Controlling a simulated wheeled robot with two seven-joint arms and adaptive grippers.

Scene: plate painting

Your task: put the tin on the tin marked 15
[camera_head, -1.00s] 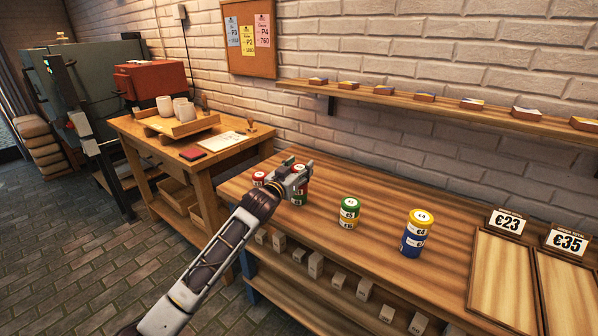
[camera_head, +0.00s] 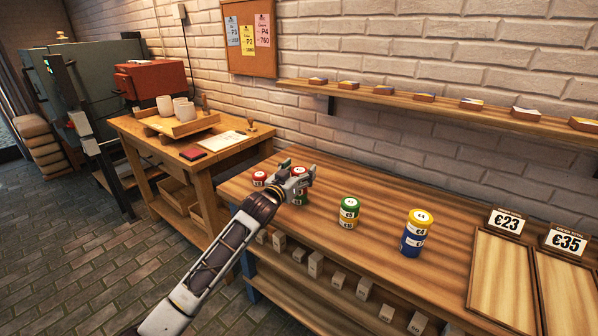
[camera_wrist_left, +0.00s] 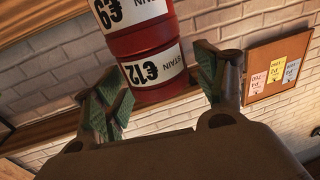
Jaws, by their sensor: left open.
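My left gripper (camera_head: 303,178) is open at a stack of tins near the back left of the long table. In the left wrist view, which is upside down, two red tins stand one on the other. The one marked 12 (camera_wrist_left: 155,70) is uppermost in the scene, between the open fingers (camera_wrist_left: 163,88). The one marked 9 (camera_wrist_left: 125,12) is beneath it. A lone red-topped tin (camera_head: 260,178) stands just left. I cannot make out a 15 on any tin.
A green-topped tin stack (camera_head: 349,213) and a yellow-and-blue stack (camera_head: 418,233) stand farther right on the long table (camera_head: 330,250). Price signs (camera_head: 507,222) and pale boards (camera_head: 498,275) are at the right. A wall shelf (camera_head: 420,103) runs above. The table between stacks is clear.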

